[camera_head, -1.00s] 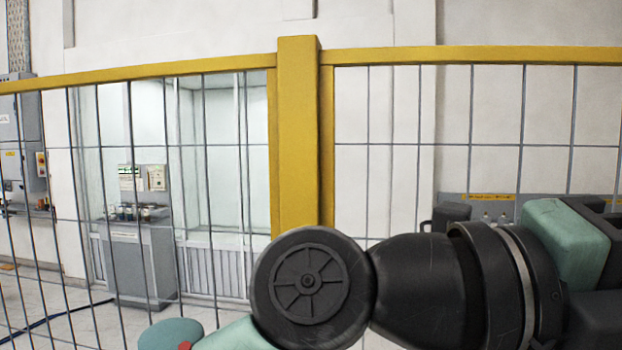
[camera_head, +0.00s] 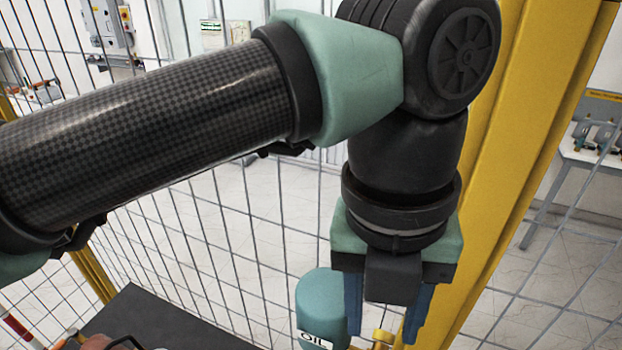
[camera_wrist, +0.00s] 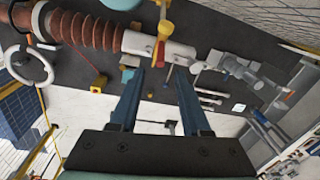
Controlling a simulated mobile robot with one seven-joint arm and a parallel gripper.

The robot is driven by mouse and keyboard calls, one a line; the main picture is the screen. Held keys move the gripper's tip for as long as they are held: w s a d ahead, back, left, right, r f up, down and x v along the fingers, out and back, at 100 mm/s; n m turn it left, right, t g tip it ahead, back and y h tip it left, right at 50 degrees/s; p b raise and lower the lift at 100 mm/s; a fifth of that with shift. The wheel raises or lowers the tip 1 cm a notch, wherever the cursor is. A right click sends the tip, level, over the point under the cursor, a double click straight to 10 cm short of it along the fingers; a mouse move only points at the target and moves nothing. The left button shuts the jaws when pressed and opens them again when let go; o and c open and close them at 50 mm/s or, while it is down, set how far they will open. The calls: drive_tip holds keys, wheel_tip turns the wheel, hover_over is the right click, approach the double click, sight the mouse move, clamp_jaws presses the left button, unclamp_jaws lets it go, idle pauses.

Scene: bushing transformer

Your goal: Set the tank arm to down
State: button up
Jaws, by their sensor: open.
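A teal tank marked "OIL" (camera_head: 318,303) stands at the bottom of the head view, just left of my gripper (camera_head: 384,330). A small yellow fitting (camera_head: 382,338) shows between or behind the fingers. In the wrist view, a red and yellow lever-like part (camera_wrist: 164,32) lies beyond the fingertips of my gripper (camera_wrist: 160,74), beside a white cylinder (camera_wrist: 140,43). I cannot tell for sure whether this part is the tank arm. My gripper points down, its two blue fingers apart, with nothing seen held between them. The lower part of the tank is cut off.
A brown ribbed bushing (camera_wrist: 85,28) and a white handwheel (camera_wrist: 30,60) lie at the left of the wrist view. Several grey tools (camera_wrist: 240,70) lie on the dark bench (camera_wrist: 225,25). A yellow post (camera_head: 500,190) and wire fence stand close behind my arm.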

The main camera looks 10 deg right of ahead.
drive_tip(key=f+b, duration=0.1)
drive_tip(key=f, duration=0.2)
drive_tip(key=f+b, duration=0.1)
drive_tip(key=f, duration=0.1)
drive_tip(key=f+b, duration=0.1)
drive_tip(key=f, duration=0.2)
drive_tip(key=shift+s+d+f, duration=0.15)
drive_tip(key=shift+d+f, duration=0.2)
drive_tip(key=shift+d, duration=0.05)
clamp_jaws()
idle(0.9)
